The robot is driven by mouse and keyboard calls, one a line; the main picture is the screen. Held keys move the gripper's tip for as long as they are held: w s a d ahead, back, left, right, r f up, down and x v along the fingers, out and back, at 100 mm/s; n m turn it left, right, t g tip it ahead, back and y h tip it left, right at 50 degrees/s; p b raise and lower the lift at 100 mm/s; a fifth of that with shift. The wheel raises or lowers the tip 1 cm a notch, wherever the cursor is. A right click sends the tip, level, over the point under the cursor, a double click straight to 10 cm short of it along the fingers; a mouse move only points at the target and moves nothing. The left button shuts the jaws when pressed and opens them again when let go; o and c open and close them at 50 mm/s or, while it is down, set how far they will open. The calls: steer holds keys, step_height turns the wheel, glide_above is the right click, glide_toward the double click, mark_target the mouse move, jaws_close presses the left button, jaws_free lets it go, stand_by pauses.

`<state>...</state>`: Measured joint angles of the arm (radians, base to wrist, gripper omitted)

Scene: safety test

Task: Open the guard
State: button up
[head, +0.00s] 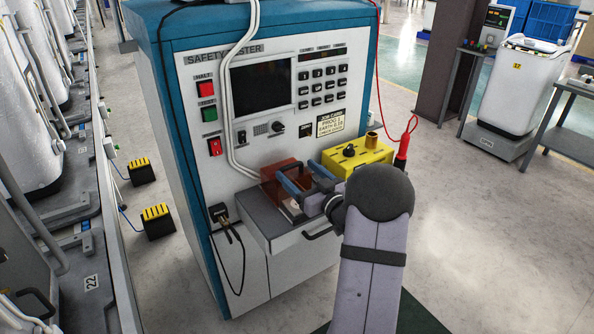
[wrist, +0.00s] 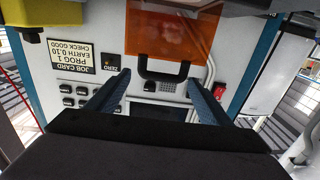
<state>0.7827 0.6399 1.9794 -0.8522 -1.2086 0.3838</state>
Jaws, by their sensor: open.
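The guard (head: 274,173) is a translucent orange cover over the grey shelf on the front of the safety tester (head: 190,110). The guard (wrist: 165,32) fills the top middle of the wrist view, with a black bar handle (wrist: 163,74) at its near edge. My gripper (head: 304,180) is at the guard, and its arm hides part of the guard and shelf. In the wrist view, my gripper (wrist: 157,80) is open, with one blue finger on each side of the handle. I cannot tell whether either finger touches it.
A yellow box (head: 366,160) with a black knob stands right of the guard. A red probe (head: 404,148) on a red cable is beside it. A drawer handle (head: 318,233) sticks out below the shelf. A black cable (head: 238,248) hangs at left.

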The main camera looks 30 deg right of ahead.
mark_target(293, 167)
steer(key=shift+w+p, duration=0.85)
steer(key=shift+w, duration=1.2)
steer(key=c, duration=1.2)
steer(key=w+b, duration=0.1)
steer(key=w, duration=0.2)
steer(key=shift+w, duration=0.25)
steer(key=shift+c, duration=0.2)
steer(key=shift+r, duration=0.25)
steer(key=o, duration=1.1)
steer(key=shift+o, duration=0.7)
steer(key=shift+w+d+f, duration=0.1)
steer(key=shift+w+f, duration=0.05)
